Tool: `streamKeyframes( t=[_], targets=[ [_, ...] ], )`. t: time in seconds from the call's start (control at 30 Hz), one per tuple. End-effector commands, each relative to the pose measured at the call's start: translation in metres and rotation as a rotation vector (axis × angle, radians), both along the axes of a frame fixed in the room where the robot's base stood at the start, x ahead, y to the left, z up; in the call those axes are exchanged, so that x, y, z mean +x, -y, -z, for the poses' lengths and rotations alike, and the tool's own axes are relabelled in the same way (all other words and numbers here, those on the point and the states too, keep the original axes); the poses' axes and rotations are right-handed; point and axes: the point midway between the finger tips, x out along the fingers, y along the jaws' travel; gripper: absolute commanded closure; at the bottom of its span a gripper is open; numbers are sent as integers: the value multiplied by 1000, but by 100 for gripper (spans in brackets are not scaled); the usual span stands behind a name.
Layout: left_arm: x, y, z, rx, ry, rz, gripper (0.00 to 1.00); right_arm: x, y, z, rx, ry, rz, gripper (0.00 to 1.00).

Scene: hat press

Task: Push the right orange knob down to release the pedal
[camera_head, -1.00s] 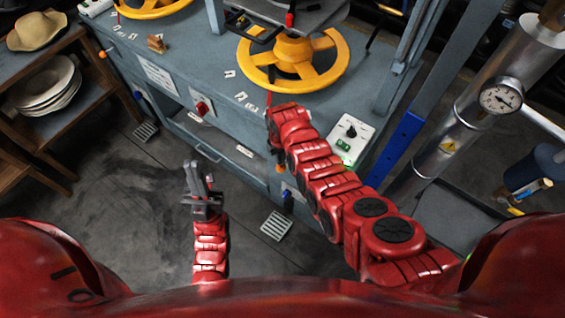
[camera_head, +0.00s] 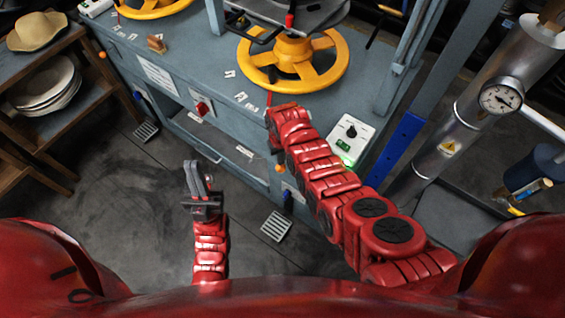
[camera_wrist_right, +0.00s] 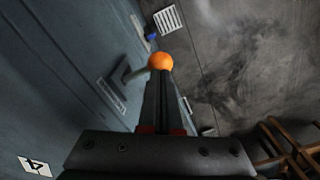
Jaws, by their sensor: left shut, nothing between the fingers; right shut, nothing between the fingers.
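The right orange knob (camera_head: 281,168) sticks out from the front of the blue-grey press bench, low on its right part. In the right wrist view the same knob (camera_wrist_right: 160,61) shows as an orange ball on a pale stem, right at the tips of my right gripper (camera_wrist_right: 160,80). The right fingers are shut and empty; I cannot tell whether they touch the knob. In the head view my right arm hides most of that gripper. A slotted metal pedal (camera_head: 277,226) lies low near the floor below the knob. My left gripper (camera_head: 194,168) is shut and empty above the floor.
Another orange knob (camera_head: 103,54) is at the bench's left end, with a second slotted pedal (camera_head: 146,131) below. A yellow handwheel (camera_head: 335,62) and a control box (camera_head: 350,138) are on the bench. A hat shelf (camera_head: 92,85) stands left. Open floor lies between.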

Motion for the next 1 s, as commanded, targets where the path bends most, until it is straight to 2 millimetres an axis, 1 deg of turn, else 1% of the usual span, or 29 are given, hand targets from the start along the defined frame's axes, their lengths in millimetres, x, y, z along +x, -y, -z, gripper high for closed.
streamKeyframes(
  t=[0.53, 1.0],
  targets=[
    [0, 0, 1, 0, 0, 0, 100, 0, 0, 1, 0, 0, 0, 100],
    [0, 0, 17, 0, 0, 0, 100, 1, 0, 19, 1, 2, 0, 100]
  ],
)
